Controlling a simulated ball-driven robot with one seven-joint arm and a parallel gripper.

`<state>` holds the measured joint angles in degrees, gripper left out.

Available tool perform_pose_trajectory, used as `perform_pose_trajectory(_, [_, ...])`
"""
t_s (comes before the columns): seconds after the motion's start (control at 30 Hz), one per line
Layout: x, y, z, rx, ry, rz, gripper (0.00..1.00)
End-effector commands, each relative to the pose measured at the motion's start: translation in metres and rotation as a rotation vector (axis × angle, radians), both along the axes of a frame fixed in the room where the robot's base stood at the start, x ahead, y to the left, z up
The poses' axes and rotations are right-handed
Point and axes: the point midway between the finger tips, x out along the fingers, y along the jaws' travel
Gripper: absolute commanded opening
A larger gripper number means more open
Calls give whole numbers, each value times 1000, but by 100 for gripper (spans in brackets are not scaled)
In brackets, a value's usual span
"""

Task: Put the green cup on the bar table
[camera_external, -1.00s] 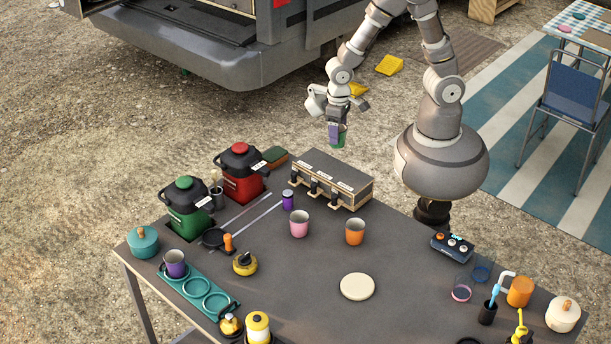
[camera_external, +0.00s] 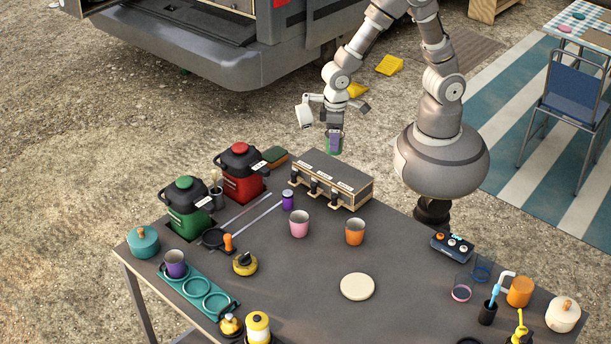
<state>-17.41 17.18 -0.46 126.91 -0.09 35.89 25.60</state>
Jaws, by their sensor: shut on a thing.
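The grey table (camera_external: 290,268), the only bar-like table near me, carries many things. A pink cup (camera_external: 299,224), an orange cup (camera_external: 355,232) and a purple cup (camera_external: 175,263) stand upright on it, the purple one in a teal holder.
The wooden box with taps (camera_external: 335,178) stands at the table's far edge, below the cup in the picture. Red (camera_external: 240,172) and green (camera_external: 187,206) dispensers stand left of it. A cream disc (camera_external: 357,286) lies near the middle. Bare tabletop surrounds it.

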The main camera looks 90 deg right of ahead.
Motion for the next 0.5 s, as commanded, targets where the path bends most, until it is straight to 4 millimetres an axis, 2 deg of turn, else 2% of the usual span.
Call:
perform_pose_trajectory(0.03, [21,24,0,0,0,73,30])
perform_pose_trajectory(0.1, [47,59,-2,-1,3,180,30])
perform_pose_trajectory(0.17, [66,93,-3,-2,2,277,30])
perform_pose_trajectory(0.23, [84,135,-7,-2,4,390,30])
perform_pose_trajectory(0.33, [101,196,-14,-2,4,549,30])
perform_pose_trajectory(0.4, [106,236,-20,-2,6,649,30])
perform_pose_trajectory(0.5, [105,283,-28,-1,6,769,30])
